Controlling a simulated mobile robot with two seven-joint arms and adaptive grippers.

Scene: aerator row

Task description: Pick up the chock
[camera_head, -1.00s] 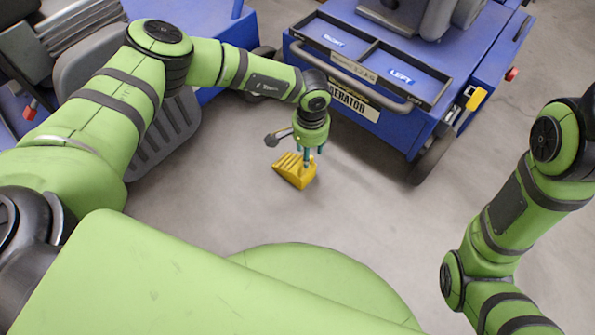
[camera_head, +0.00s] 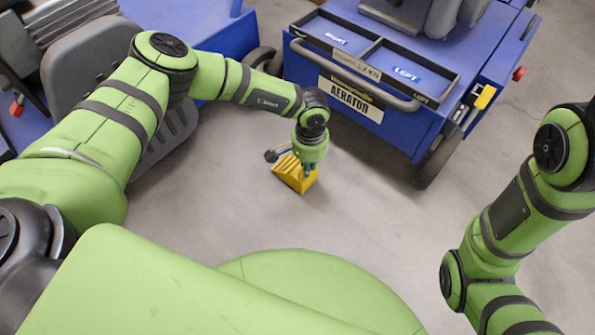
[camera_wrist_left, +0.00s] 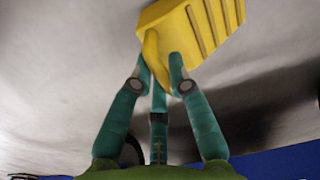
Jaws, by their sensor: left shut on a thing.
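The yellow chock (camera_head: 294,177) is a ribbed wedge, seen in the head view near the grey floor in front of the blue aerator. My left gripper (camera_head: 309,172) points down at it from above. In the left wrist view the chock (camera_wrist_left: 205,25) is at the top of the picture, with the teal fingers of my left gripper (camera_wrist_left: 160,65) closed on a narrow yellow part of it. Whether the chock touches the floor is hard to tell. My right gripper is outside the views; only my right arm shows at the right of the head view.
The blue aerator (camera_head: 400,125) stands just behind the chock, with a black-rimmed tray (camera_head: 375,62) marked RIGHT and LEFT on top and a wheel (camera_head: 440,160) at its near corner. Another blue machine (camera_head: 205,45) stands at the upper left. The floor (camera_head: 370,215) in front is clear.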

